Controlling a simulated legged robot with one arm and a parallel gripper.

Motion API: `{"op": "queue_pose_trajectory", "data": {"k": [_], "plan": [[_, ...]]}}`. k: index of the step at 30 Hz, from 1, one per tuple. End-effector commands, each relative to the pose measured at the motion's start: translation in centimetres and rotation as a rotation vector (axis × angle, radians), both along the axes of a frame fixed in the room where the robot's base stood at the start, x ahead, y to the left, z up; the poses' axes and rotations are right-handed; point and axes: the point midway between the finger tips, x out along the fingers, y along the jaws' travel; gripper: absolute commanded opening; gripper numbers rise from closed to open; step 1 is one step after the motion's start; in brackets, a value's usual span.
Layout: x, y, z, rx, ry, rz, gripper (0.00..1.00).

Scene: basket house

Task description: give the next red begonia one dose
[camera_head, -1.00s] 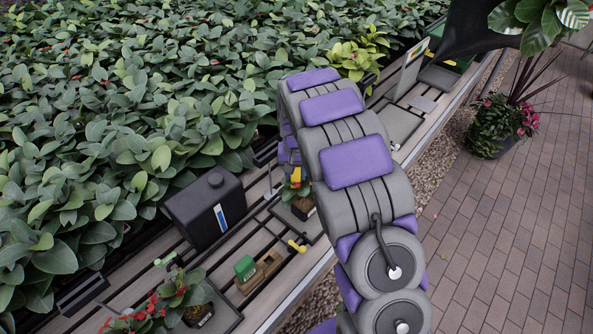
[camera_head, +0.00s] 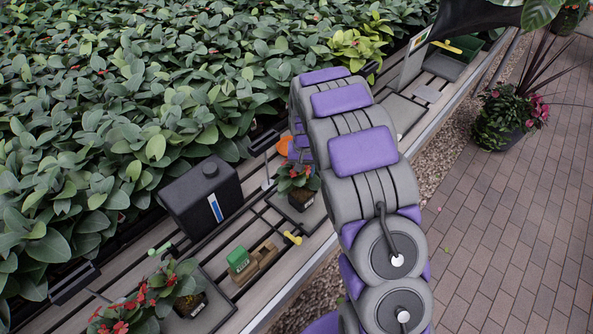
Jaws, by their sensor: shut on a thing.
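A red begonia (camera_head: 299,181) in a dark pot stands on a square tray beside the arm, with a few red flowers. Another red begonia (camera_head: 155,304) with more red blooms is at the lower left, its pot (camera_head: 190,304) on a dark tray. My gripper (camera_head: 297,154) is largely hidden behind my own arm, low over the far side of the first begonia. A small orange thing (camera_head: 284,146) shows beside it and seems to be in its grasp. The fingers are not clearly visible.
A black canister (camera_head: 201,197) with a blue-and-white label stands on the slatted bench. A green block on a wooden holder (camera_head: 243,262) and a yellow-ended item (camera_head: 292,238) lie nearby. An upright grey panel (camera_head: 414,58) stands at the back.

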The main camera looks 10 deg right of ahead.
Motion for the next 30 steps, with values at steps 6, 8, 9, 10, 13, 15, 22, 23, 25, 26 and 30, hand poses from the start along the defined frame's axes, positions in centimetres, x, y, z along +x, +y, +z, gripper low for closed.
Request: {"op": "queue_pose_trajectory", "data": {"k": [6,8,9,10,13,15,22,23,25,26,30], "plan": [[0.0,1.1,0.0,-0.012,0.0,0.002,0.13],[0.0,1.4,0.0,-0.018,-0.001,0.002,0.13],[0.0,1.6,0.0,-0.02,-0.001,0.002,0.13],[0.0,1.7,0.0,-0.02,-0.001,0.002,0.13],[0.0,1.6,-0.1,-0.018,0.0,0.002,0.13],[0.0,1.2,-0.2,-0.014,0.0,0.002,0.13],[0.0,0.2,-0.4,-0.002,0.0,0.0,0.13],[0.0,0.2,-0.5,-0.003,0.001,0.0,0.13],[0.0,0.4,-0.6,-0.004,0.0,0.0,0.13],[0.0,0.5,-0.6,-0.006,0.0,0.0,0.13],[0.0,1.1,-0.7,-0.013,0.001,0.002,0.13]]}}
